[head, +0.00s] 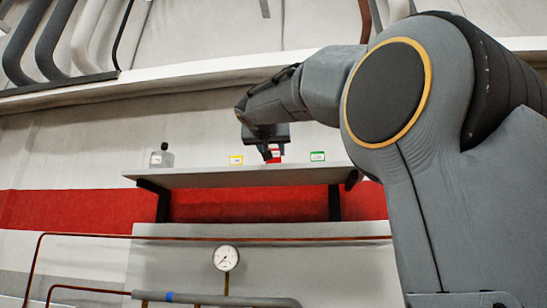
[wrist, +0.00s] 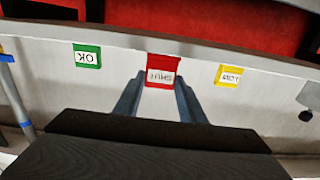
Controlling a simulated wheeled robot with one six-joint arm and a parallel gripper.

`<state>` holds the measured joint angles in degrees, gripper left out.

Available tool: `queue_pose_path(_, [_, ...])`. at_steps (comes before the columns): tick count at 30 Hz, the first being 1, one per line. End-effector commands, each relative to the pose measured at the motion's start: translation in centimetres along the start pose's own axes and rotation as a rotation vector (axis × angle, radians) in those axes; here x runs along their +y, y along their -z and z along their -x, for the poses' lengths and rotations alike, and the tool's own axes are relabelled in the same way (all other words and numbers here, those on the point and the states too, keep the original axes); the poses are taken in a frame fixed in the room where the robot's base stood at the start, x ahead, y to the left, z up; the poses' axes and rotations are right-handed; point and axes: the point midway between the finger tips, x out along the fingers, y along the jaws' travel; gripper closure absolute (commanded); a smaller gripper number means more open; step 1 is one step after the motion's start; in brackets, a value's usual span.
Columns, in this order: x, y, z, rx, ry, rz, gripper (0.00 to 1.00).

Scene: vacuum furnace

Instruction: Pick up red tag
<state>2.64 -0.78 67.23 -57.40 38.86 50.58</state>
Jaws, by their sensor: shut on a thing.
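The red tag (wrist: 161,66) has a white label and sits on the shelf between the green and yellow tags. In the head view the red tag (head: 275,153) shows beside the fingers and is partly hidden by them. My gripper (wrist: 161,88) has its two dark fingers on either side of the red tag, shut on it. In the head view my gripper (head: 272,152) is just above the shelf, reaching in from the right.
A yellow tag (head: 236,160) and a green tag (head: 317,156) stand on the shelf (head: 215,181) on either side of the red one. A pressure gauge (head: 226,258) and pipes are below.

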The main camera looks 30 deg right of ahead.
Motion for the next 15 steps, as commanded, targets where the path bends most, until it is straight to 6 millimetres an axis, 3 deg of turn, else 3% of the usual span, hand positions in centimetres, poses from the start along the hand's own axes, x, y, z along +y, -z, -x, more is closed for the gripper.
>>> queue_pose_path(12, [-0.03, 0.03, 0.56, 0.0, -0.002, 0.0, 0.85])
queue_pose_path(13, [-0.03, 0.03, 0.56, 0.0, -0.002, 0.0, 0.62])
queue_pose_path(15, [-0.03, 0.02, 0.55, 0.0, -0.002, 0.0, 0.5])
